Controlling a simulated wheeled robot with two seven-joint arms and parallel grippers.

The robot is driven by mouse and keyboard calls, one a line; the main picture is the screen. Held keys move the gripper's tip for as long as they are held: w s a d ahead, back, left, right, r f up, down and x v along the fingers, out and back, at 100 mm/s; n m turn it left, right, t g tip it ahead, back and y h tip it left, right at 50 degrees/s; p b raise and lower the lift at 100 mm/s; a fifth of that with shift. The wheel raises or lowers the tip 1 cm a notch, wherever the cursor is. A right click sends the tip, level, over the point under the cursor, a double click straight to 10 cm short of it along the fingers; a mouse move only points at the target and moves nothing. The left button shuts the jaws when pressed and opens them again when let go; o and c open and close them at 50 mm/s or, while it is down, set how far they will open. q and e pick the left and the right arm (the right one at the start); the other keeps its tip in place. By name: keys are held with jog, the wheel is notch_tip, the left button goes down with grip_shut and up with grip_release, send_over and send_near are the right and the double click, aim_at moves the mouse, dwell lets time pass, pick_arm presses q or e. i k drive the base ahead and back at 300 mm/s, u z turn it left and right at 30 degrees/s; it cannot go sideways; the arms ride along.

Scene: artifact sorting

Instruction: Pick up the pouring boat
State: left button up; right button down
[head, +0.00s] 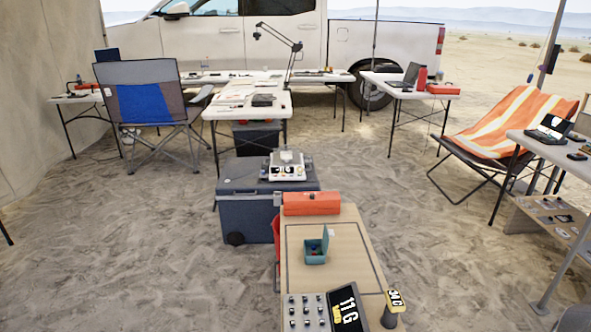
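I cannot clearly make out a pouring boat. A small whitish piece (287,157) sits on top of a white-and-grey instrument (287,172) on the blue cooler; its shape is too small to tell. A small teal box (315,248) with a raised lid stands on the near tan table, with small dark and reddish items inside. Neither of my grippers shows in the head view.
The near tan table (352,262) also holds an orange case (311,203), a tray of small pieces (306,313) and a black display (347,309). The blue cooler (245,205) stands behind it. Chairs flank both sides. Sandy ground (150,260) at left is clear.

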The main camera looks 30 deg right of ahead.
aim_at(286, 156)
jog(key=z, duration=3.2)
jog(key=i, duration=3)
jog(key=u, duration=2.15)
jog(key=i, duration=3.7)
jog(key=u, duration=0.6)
